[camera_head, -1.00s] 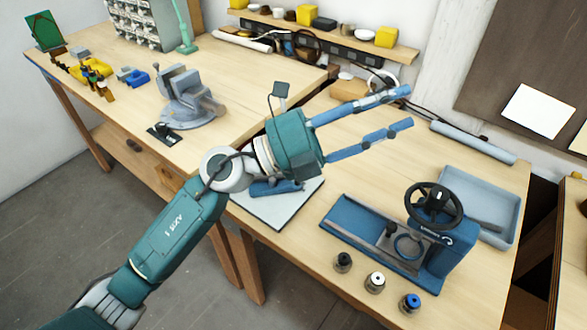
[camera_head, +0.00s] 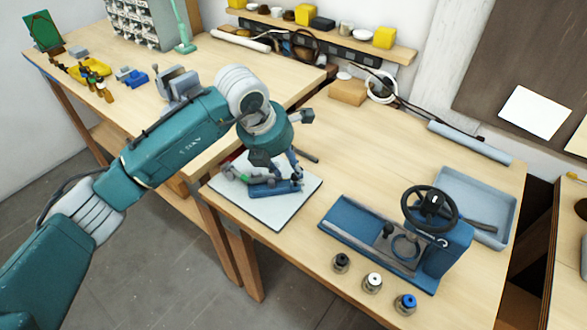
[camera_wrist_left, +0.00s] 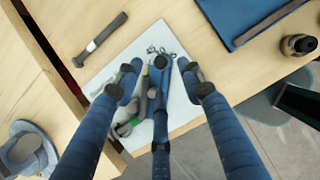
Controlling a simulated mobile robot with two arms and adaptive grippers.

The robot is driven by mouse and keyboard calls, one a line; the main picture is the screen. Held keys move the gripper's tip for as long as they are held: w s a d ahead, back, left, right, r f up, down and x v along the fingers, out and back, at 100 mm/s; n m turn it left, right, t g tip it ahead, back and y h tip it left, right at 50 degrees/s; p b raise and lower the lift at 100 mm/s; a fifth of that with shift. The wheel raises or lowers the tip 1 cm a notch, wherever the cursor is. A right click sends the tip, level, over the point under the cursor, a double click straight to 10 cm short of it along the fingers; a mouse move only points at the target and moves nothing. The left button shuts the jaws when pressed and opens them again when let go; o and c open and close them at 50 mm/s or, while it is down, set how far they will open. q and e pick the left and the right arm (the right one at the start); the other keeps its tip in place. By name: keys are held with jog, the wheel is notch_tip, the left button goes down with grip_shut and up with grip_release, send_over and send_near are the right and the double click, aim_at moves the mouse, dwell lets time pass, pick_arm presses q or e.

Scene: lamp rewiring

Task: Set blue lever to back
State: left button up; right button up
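A blue machine (camera_head: 350,222) with a black handwheel (camera_head: 430,208) stands on the near bench; a short black-knobbed lever (camera_head: 388,231) rises from its bed. In front of it stand small round pieces with a dark top (camera_head: 341,263), a white top (camera_head: 372,283) and a blue top (camera_head: 405,303). I cannot tell which is the blue lever. My left gripper (camera_head: 285,172) points down over a pale mat (camera_head: 284,214), left of the machine. Its fingers are spread in the left wrist view (camera_wrist_left: 158,82), above a blue tool (camera_wrist_left: 166,72) on the mat, holding nothing visible.
A grey-blue tray (camera_head: 458,184) lies behind the machine. A hammer (camera_wrist_left: 101,35) lies beside the mat in the wrist view. A vise (camera_head: 178,84) on the left bench is partly behind my arm. The bench between mat and machine is clear.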

aim_at(295, 175)
pick_arm(q)
jog(key=shift+p+x, duration=0.55)
jog(key=shift+x, duration=2.1)
grip_shut()
